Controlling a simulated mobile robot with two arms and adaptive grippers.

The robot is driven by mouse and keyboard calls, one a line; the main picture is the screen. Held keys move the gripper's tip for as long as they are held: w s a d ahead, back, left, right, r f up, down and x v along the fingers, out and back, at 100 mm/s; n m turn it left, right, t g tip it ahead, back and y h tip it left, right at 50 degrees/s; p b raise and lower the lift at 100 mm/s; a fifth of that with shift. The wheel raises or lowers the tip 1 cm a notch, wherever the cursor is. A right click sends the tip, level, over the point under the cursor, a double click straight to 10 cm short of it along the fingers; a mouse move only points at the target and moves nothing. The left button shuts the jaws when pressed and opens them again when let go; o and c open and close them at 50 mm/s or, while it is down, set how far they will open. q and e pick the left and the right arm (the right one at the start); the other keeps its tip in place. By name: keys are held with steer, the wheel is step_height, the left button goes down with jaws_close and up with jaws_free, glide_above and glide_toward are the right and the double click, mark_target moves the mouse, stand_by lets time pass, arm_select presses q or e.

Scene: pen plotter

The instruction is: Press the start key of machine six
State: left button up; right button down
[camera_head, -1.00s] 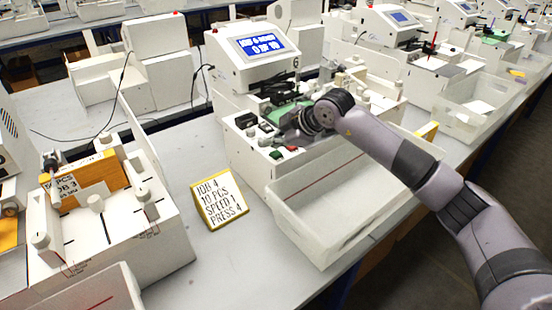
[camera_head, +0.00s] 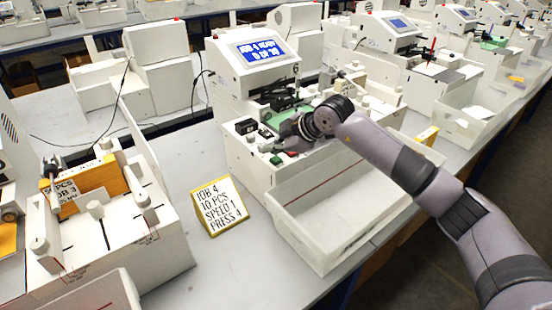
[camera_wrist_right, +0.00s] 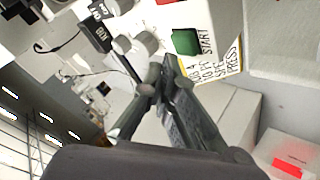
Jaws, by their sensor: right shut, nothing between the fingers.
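Machine six (camera_head: 262,85) stands in the middle of the head view, with a 6 beside its lit blue screen (camera_head: 262,50). The screen seems to read job 4 ready, 0 of 10. Its green start key (camera_wrist_right: 185,41), labelled START, shows in the right wrist view; a green key also shows on the front panel in the head view (camera_head: 275,160). My right gripper (camera_wrist_right: 158,74) is shut and empty over the panel. In the wrist view its tips appear just beside the green key; I cannot tell whether they touch anything. My left gripper is out of view.
A yellow-edged card (camera_head: 218,206) reading job 4, 10 pcs, speed 1, press 4 stands left of the machine. Black keys (camera_wrist_right: 97,35) and pale knobs (camera_wrist_right: 143,42) lie close to my fingers.

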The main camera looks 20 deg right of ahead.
mark_target(275, 160)
steer(key=shift+f, duration=0.1)
stand_by(0.3)
steer(key=shift+f+b, duration=0.3)
steer(key=shift+f, duration=0.05)
steer(key=shift+f+b, duration=0.35)
steer(key=shift+f, duration=0.15)
stand_by(0.6)
steer(key=shift+r, duration=0.1)
steer(key=shift+r+p, duration=0.6)
steer(key=shift+r, duration=0.2)
steer(key=shift+r+p, duration=1.7)
steer(key=shift+r, duration=0.85)
steer(key=shift+f, duration=0.1)
